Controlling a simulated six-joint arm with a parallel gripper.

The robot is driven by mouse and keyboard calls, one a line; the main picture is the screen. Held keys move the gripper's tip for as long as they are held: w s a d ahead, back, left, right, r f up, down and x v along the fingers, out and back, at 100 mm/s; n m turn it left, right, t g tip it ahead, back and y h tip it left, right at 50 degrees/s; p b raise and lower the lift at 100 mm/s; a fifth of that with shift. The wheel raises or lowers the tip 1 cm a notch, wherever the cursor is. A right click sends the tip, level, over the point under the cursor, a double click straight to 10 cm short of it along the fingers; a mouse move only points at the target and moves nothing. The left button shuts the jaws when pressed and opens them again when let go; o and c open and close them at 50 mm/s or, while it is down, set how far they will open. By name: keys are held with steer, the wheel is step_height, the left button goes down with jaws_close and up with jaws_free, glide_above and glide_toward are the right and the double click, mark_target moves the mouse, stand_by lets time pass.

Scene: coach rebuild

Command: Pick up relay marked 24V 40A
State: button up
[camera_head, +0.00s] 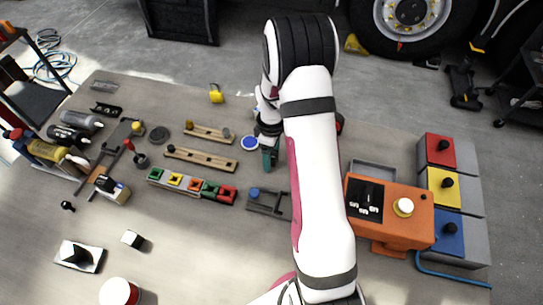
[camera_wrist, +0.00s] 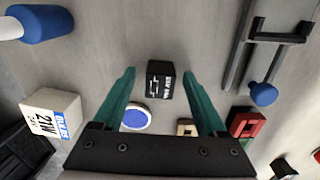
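In the wrist view a small black block (camera_wrist: 160,79) with white print, probably the relay, stands on the table between and just beyond my fingertips. Its print is too small to read for sure. My gripper (camera_wrist: 158,74) has two green fingers, open, with a clear gap between each finger and the block. Nothing is held. In the head view my gripper (camera_head: 268,158) is low over the middle of the table, mostly covered by my arm. The black block is hidden there.
A blue-topped disc (camera_wrist: 136,117) lies close by the left finger. A white bulb box (camera_wrist: 50,115) stands left, a dark bracket (camera_wrist: 275,38) and blue knob (camera_wrist: 264,94) right. A red block (camera_wrist: 246,123) is near the right finger. An orange unit (camera_head: 400,215) stands right.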

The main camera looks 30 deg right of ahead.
jaws_close()
steer(key=shift+r, duration=0.1)
